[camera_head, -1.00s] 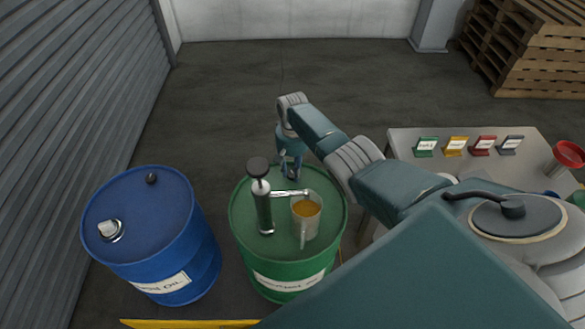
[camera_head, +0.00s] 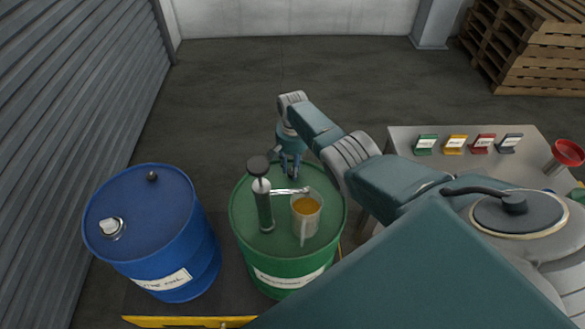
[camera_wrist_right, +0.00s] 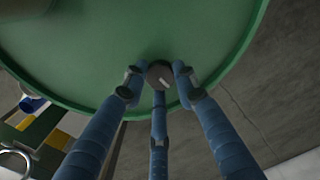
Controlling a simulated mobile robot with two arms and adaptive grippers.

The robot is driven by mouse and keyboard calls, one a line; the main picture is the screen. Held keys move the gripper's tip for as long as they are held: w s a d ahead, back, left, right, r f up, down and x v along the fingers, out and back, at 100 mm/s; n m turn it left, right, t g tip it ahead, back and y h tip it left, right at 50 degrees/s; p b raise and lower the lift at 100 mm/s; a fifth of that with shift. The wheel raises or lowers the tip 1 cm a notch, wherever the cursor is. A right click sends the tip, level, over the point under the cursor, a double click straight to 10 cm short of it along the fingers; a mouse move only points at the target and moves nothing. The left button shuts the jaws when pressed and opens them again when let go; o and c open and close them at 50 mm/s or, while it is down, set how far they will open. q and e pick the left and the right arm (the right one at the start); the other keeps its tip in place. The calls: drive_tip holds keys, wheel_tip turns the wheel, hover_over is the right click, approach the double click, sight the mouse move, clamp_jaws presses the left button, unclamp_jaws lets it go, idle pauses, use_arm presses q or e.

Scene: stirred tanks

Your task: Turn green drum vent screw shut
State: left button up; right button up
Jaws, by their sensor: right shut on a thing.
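The green drum (camera_head: 262,262) stands in the middle of the head view, upright, with a label on its side. Its vent screw (camera_wrist_right: 159,74) is a small dark round cap with a pale mark, near the drum's rim in the right wrist view. My right gripper (camera_head: 292,175) reaches down to the far edge of the drum top. Its blue fingers are closed around the vent screw; in the wrist view the gripper (camera_wrist_right: 158,80) has them on several sides of it. In the head view the fingers mostly hide the screw. My left gripper is not in view.
A hand pump (camera_head: 264,208) stands on the green drum, its spout over a jug (camera_head: 306,214) of amber liquid. A blue drum (camera_head: 150,225) stands to the left. A grey table (camera_head: 408,142) with coloured label stands and a red funnel (camera_head: 569,153) is at right.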

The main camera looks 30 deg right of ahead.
drive_tip(key=o, duration=1.2)
drive_tip(key=shift+w+d+r, duration=0.15)
drive_tip(key=shift+w+r, duration=0.05)
drive_tip(key=shift+c, duration=0.2)
drive_tip(key=shift+f, duration=0.1)
drive_tip(key=shift+s, duration=0.1)
wheel_tip(320, 180, up, 12)
